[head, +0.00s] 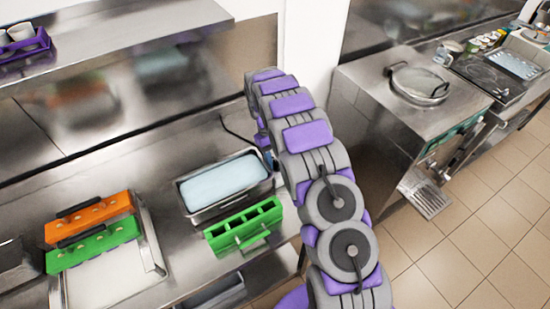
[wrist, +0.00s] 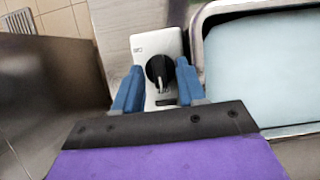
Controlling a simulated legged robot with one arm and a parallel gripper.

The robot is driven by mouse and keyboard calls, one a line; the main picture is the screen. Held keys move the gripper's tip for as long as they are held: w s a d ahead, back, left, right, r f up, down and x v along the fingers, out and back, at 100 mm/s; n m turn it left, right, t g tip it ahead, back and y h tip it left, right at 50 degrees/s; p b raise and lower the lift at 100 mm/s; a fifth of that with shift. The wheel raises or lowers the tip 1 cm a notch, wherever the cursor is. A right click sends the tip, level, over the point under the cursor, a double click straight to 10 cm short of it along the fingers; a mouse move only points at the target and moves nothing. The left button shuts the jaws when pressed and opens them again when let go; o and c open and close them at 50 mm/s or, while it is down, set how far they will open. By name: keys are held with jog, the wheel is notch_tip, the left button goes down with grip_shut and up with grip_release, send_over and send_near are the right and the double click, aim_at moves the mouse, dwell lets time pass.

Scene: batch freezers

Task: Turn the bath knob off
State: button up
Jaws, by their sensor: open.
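In the wrist view a round black knob (wrist: 154,68) sits on a pale metal control box (wrist: 144,44) beside the bath. My gripper (wrist: 158,67) is open, with one blue finger on each side of the knob. I cannot tell whether the fingers touch it. A small light mark shows low on the knob, but its setting is unclear. The bath (wrist: 200,48) is a steel basin of pale blue liquid, to the right of the knob. In the head view the bath (head: 229,203) stands on the counter, left of my arm. My gripper and the knob are hidden there.
A green mold holder (head: 243,226) stands in front of the bath. Orange (head: 88,216) and green (head: 95,246) molds sit over a tray at left. A shelf (head: 120,35) hangs above the counter. A steel machine (head: 385,110) stands across a tiled floor gap (head: 480,240).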

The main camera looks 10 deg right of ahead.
jog(key=p+v, duration=0.1)
jog(key=v, duration=1.1)
jog(key=shift+p, duration=0.3)
jog(key=shift+a, duration=0.1)
jog(key=s+d+r+m+b, duration=0.1)
jog(key=s+r+b, duration=0.1)
jog(key=s+r, duration=0.35)
jog(key=s+d+r+m+t+b, duration=0.1)
jog(key=s+r, duration=0.2)
jog(key=s, duration=0.6)
jog(key=s+d+r+b, duration=0.1)
jog(key=s+r+b, duration=0.1)
jog(key=s+r, duration=0.35)
jog(key=s+f+m+b, duration=0.1)
jog(key=s+f, duration=0.3)
jog(key=s, duration=0.9)
jog(key=s+f+t+y+b, duration=0.1)
jog(key=s+f, duration=0.3)
jog(key=s, duration=1)
jog(key=shift+a+f+m+b, duration=0.25)
jog(key=shift+a+m+b, duration=0.2)
jog(key=shift+b, duration=0.2)
